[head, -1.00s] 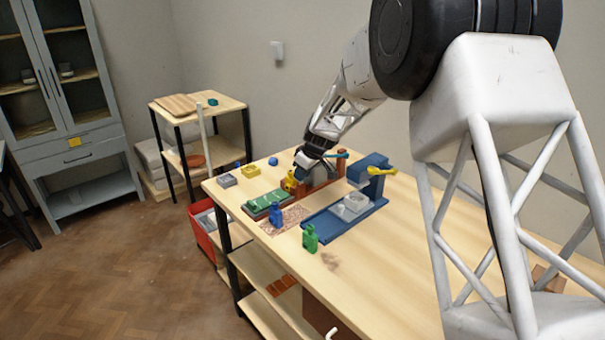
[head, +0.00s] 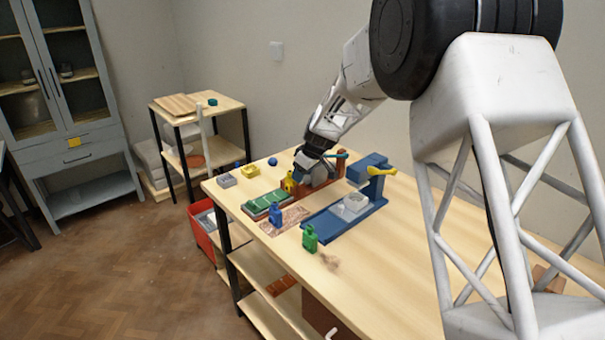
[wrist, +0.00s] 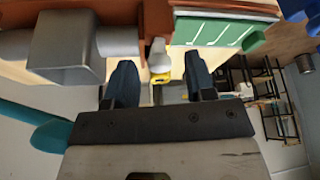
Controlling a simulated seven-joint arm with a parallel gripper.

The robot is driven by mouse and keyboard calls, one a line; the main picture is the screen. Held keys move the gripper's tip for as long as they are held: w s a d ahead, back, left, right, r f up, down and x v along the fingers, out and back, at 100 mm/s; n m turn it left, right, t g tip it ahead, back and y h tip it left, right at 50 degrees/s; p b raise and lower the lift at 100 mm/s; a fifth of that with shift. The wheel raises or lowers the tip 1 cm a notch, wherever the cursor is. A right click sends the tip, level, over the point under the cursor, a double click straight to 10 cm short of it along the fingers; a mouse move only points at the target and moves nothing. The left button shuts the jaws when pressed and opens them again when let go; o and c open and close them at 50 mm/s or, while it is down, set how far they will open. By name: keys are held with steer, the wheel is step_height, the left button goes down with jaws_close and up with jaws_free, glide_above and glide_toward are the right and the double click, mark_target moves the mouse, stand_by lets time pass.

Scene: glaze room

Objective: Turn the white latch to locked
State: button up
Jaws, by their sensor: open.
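A small white piece (wrist: 158,52) shows beyond the gap between my fingers in the wrist view, below a brown upright. It may be the latch; its lock position cannot be told. A white curved handle (head: 331,334) also shows under the table at the bottom of the head view, partly cut off. My gripper (wrist: 158,72) is open, with two dark fingers apart and nothing held between them.
A teal handle (wrist: 30,122) shows left of my gripper. The table's front is mostly clear.

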steer(key=v, duration=0.7)
steer(key=shift+r, duration=0.3)
steer(key=shift+d, duration=0.1)
steer(key=shift+c, duration=1.4)
steer(key=a+m+h, duration=0.1)
steer(key=m, duration=0.2)
steer(key=m+g+h, duration=0.1)
steer(key=m, duration=0.2)
steer(key=w+a+m, duration=0.1)
steer(key=m, duration=0.3)
steer(key=shift+a+g+h, duration=0.35)
steer(key=shift+g+h, duration=0.05)
steer(key=m, duration=0.1)
steer(key=m+h, duration=0.1)
steer(key=m, duration=0.1)
steer(key=shift+w+a+r+m, duration=0.15)
steer(key=shift+w+a+m, duration=0.1)
steer(key=shift+w+m, duration=0.1)
